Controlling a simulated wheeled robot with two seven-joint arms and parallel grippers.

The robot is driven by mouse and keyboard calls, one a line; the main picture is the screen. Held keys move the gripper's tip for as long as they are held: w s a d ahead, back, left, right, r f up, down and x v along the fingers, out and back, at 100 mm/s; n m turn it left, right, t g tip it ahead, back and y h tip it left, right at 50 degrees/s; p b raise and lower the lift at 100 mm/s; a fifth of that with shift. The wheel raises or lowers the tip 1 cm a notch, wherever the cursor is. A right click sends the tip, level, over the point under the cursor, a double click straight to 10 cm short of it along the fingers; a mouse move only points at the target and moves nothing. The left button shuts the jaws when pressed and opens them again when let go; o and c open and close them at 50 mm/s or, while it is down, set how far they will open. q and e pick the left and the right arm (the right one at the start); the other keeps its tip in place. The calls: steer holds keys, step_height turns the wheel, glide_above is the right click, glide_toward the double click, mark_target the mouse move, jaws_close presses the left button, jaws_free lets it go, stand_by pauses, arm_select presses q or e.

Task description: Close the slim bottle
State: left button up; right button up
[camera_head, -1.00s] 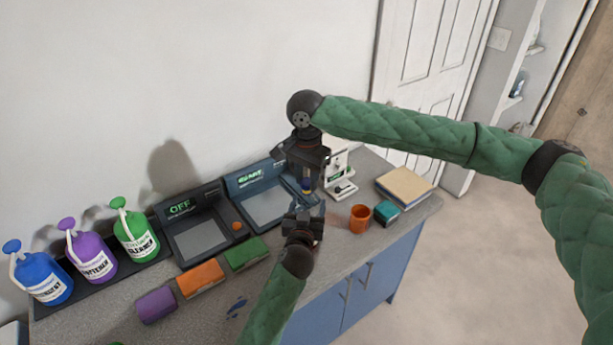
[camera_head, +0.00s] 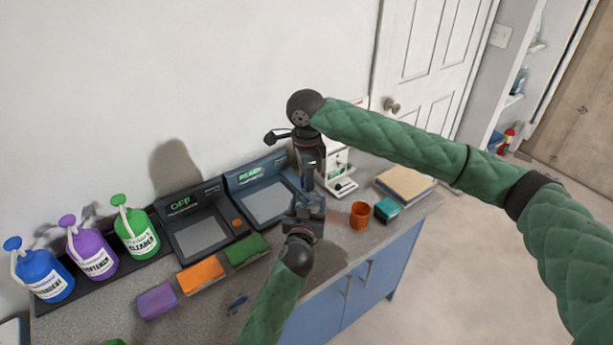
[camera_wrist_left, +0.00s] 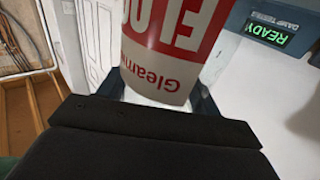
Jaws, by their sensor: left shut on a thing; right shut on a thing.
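The slim bottle (camera_wrist_left: 165,50) shows in the left wrist view with a white and red label, its text upside down in the picture. My left gripper (camera_head: 309,204) is shut on it above the front of the counter. In the head view the bottle is mostly hidden by my grippers. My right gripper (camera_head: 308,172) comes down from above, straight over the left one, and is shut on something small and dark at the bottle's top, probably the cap. Whether the cap is seated on the neck cannot be told.
Two consoles stand behind, one reading OFF (camera_head: 200,233), one READY (camera_head: 262,200). A white device (camera_head: 340,180), an orange cup (camera_head: 360,215), a teal box (camera_head: 386,211) and a tan block (camera_head: 404,185) are to the right. Coloured jugs (camera_head: 138,238) and blocks (camera_head: 201,275) are left.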

steer(key=m, duration=0.4)
steer(key=shift+w+m, duration=0.1)
steer(key=shift+m, duration=0.3)
steer(key=o, duration=1)
steer(key=shift+r, duration=0.1)
steer(key=shift+r, duration=2.15)
steer(key=shift+c, duration=0.4)
